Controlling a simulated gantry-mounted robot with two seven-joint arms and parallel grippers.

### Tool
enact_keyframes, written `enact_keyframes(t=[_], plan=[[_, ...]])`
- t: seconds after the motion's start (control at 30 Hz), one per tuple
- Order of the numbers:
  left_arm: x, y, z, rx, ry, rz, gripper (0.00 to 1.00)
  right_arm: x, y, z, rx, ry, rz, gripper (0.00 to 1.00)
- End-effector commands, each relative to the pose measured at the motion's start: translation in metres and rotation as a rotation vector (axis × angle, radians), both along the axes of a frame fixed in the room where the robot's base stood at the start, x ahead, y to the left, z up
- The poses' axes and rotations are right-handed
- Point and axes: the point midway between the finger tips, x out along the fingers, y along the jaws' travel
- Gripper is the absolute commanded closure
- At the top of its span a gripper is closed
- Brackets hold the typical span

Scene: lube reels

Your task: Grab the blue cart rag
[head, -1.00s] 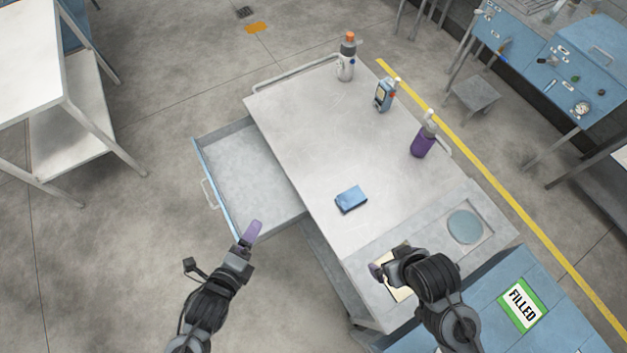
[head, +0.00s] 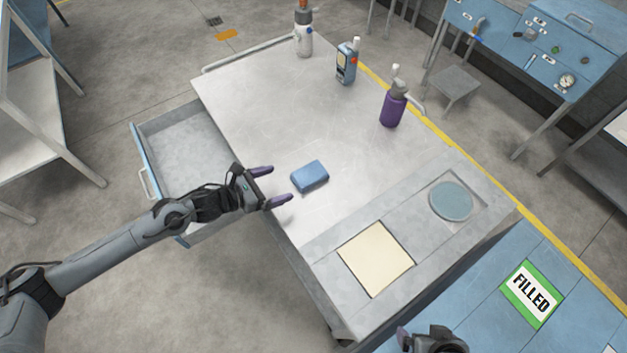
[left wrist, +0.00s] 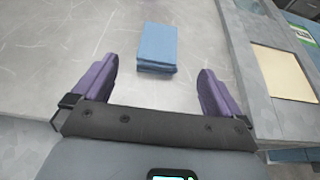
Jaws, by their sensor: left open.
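The blue cart rag (head: 310,176) is a small folded blue block lying flat on the grey cart top (head: 270,110). My left gripper (head: 276,186) is open and empty, with its purple fingers pointing at the rag from the left, a short gap away. In the left wrist view the rag (left wrist: 157,47) lies ahead of and between the two open fingers (left wrist: 152,88), not touching them. My right gripper (head: 405,336) is at the bottom edge, mostly cut off, and its fingers cannot be made out clearly.
An open drawer (head: 150,158) sticks out at the cart's left. A cream pad (head: 376,258) and a round blue disc (head: 451,201) lie in recesses. The top around the rag is clear.

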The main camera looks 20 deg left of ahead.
Motion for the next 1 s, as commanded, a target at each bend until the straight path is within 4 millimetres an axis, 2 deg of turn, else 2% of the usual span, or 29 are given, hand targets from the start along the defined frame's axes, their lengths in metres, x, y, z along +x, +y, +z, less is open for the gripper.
enact_keyframes(t=[0.3, 0.57, 0.8, 1.0], plan=[[0.031, -0.025, -0.014, -0.005, -0.002, 0.001, 0.0, 0.0, -0.001, 0.001, 0.0, -0.003, -0.001, 0.0], [0.041, -0.032, -0.02, -0.004, -0.001, 0.0, 0.0, -0.001, -0.003, 0.001, -0.009, -0.001, 0.005, 0.0], [0.063, -0.046, -0.033, -0.006, -0.003, 0.0, 0.0, -0.001, -0.003, 0.003, -0.011, 0.001, 0.005, 0.0], [0.074, -0.055, -0.04, -0.004, -0.002, -0.001, 0.0, -0.001, -0.003, 0.002, -0.01, 0.002, 0.004, 0.0]])
